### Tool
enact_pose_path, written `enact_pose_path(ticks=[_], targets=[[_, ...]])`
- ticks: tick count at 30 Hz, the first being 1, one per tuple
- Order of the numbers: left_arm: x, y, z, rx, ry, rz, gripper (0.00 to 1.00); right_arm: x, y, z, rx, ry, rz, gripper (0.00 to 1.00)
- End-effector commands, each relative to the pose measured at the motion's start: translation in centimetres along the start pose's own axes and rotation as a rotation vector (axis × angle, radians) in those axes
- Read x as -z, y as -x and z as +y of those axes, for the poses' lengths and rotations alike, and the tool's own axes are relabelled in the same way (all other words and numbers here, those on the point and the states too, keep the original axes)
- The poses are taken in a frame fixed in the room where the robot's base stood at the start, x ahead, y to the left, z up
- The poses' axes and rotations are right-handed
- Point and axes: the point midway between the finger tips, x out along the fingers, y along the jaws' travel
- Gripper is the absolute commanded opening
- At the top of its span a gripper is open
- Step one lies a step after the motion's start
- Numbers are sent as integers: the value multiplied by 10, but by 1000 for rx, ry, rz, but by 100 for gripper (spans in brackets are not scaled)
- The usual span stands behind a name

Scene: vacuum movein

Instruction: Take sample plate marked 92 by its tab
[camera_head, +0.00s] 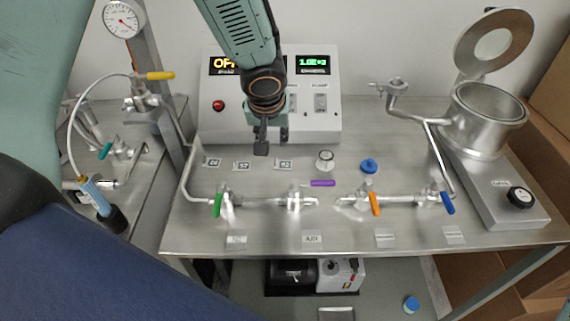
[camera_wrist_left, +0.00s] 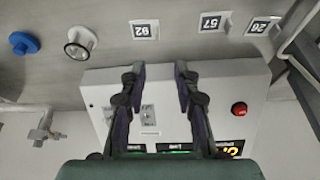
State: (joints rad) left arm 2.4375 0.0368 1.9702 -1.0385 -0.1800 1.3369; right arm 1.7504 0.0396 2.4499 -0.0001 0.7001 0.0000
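The sample plate marked 92 (camera_wrist_left: 144,30) is a small pale square with a dark number label, lying on the metal bench. In the head view this plate (camera_head: 284,163) is the rightmost of three in a row. Its tab cannot be made out clearly. My left gripper (camera_head: 272,145) hangs above the bench in front of the control box, just behind plate 92 and slightly left of it. In the wrist view my left gripper (camera_wrist_left: 160,67) has its two fingers apart with nothing between them, and the plate lies beyond their tips. My right gripper is not in view.
The white control box (camera_head: 215,125) stands behind. Valved piping (camera_head: 260,202) crosses in front.

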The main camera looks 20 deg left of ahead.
Motion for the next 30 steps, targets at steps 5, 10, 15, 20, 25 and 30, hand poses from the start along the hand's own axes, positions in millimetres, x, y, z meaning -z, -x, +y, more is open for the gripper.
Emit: enact_pose_path(ticks=[5,10,15,20,25,30], targets=[[-5,-19,0,0,0,-3,31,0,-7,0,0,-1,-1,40],[-11,-37,2,1,-3,-4,31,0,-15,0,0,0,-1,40],[-17,-62,7,0,-1,-4,31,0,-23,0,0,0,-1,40],[-14,-74,8,0,0,-2,31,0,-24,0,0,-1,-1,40],[-12,-74,8,-1,0,-1,31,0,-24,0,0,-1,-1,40],[-12,-75,8,0,1,-1,23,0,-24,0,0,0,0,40]])
